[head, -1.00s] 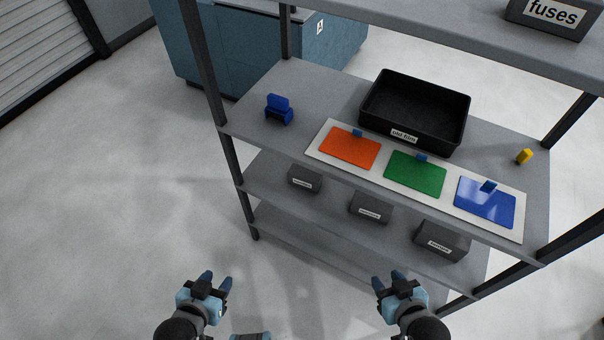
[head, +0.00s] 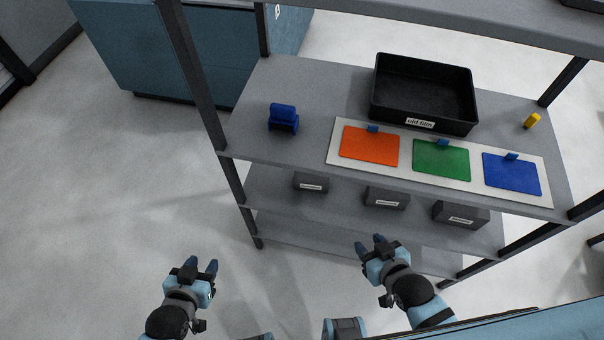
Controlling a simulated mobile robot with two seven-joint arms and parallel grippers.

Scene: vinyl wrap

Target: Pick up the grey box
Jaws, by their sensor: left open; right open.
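Three small dark grey boxes with white labels stand in a row on the middle shelf: a left box (head: 311,180), a middle box (head: 388,196) and a right box (head: 461,212). Their labels are too small to read. The upper shelf board hides part of their tops. My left gripper (head: 201,266) is open and empty over the floor, left of the shelf unit. My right gripper (head: 370,245) is open and empty, in front of the lower shelves and below the left and middle boxes in the picture. Neither touches a box.
The shelf (head: 330,95) above holds a black tray (head: 419,123) labelled "old film", a white board (head: 334,152) with orange, green and blue sheets, a blue tool (head: 283,119) and a yellow object (head: 532,121). Shelf posts (head: 195,75) are obstacles. Floor at left (head: 100,190) is clear.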

